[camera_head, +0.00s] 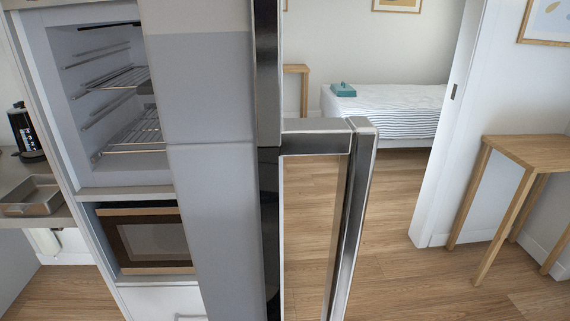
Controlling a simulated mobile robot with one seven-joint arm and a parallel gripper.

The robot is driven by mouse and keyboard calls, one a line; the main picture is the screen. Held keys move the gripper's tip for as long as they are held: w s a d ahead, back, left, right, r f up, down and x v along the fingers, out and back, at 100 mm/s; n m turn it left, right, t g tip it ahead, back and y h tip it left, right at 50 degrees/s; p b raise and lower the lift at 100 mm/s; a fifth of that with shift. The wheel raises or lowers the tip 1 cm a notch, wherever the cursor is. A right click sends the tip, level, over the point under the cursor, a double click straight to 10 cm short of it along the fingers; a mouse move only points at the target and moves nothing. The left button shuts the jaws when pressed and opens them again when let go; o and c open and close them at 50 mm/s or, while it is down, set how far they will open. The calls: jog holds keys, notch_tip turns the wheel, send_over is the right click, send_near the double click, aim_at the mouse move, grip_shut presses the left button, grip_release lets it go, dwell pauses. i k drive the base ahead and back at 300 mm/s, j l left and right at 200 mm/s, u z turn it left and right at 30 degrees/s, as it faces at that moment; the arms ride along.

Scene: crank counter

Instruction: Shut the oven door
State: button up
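A tall cabinet on the left holds a pale cavity (85,110) with wire racks (135,135), and its front is open. A large grey-white panel (212,190), apparently the oven door, stands upright and swung out from the cavity towards me. It hides the cavity's right side. The panel has a dark, shiny edge on its right. A metal bar handle (350,225) sticks out to the right of that edge, and its lower end runs out of the picture. The door's hinge is not clear to me. My gripper is not in view.
Below the cavity is a brown-framed unit with a dark glass front (150,243). A counter with a metal tray (30,196) and a black bottle (24,130) is at far left. A wooden table (530,150) stands at right. Wood floor (400,275) is clear between handle and table.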

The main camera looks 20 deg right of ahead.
aim_at(215, 65)
jog(key=l, duration=0.35)
jog(key=k+l, duration=0.15)
jog(key=l, duration=0.15)
jog(key=k+l+u, duration=0.25)
jog(key=k+u, duration=0.25)
jog(key=k+l+z, duration=0.15)
jog(key=z, duration=0.25)
jog(key=k+l+z, duration=0.15)
jog(key=z, duration=0.9)
jog(key=j, duration=0.6)
jog(key=k, duration=0.05)
